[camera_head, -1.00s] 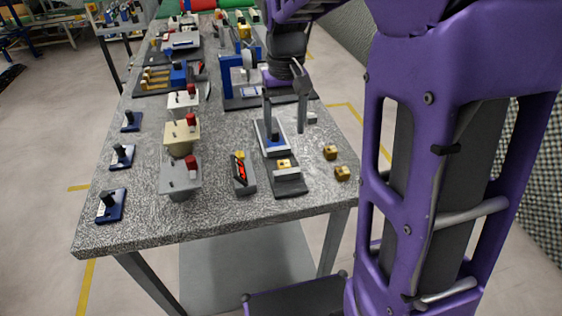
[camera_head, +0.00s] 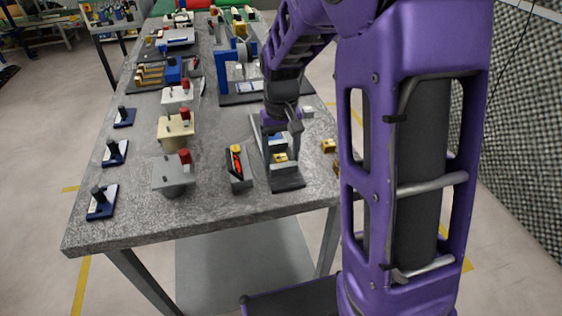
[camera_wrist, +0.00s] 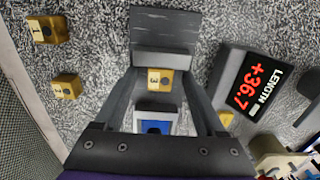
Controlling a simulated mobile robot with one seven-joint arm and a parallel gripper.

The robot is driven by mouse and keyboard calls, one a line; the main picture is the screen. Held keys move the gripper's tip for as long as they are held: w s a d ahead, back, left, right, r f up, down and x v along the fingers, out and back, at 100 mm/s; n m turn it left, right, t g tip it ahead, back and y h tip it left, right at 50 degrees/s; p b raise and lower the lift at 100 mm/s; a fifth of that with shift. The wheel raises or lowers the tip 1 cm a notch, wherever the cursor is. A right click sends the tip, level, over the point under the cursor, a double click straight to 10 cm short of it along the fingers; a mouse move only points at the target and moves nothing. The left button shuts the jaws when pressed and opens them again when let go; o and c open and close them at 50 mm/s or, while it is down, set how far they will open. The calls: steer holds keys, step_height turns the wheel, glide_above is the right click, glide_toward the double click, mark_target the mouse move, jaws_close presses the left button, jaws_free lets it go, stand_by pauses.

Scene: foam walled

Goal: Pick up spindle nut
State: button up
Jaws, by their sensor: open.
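A small brass block marked 3, which looks like a spindle nut (camera_wrist: 160,80), sits on a dark fixture (camera_wrist: 165,24) against a grey raised bar. In the head view, the brass block (camera_head: 280,158) shows near the front of the fixture (camera_head: 288,182). My gripper (camera_wrist: 160,74) is open, with one finger on each side of the block and nothing held. Whether the fingertips touch the block I cannot tell. In the head view, my gripper (camera_head: 281,150) is low over the fixture. A blue part in a light frame (camera_wrist: 155,126) lies nearer my palm.
Two loose brass blocks (camera_wrist: 48,29) (camera_wrist: 67,87) lie on the speckled table to one side. Grey, cream and white stands with red knobs (camera_head: 175,174) are farther left.

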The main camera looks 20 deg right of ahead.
jaws_close()
steer(key=shift+r, duration=0.1)
stand_by(0.3)
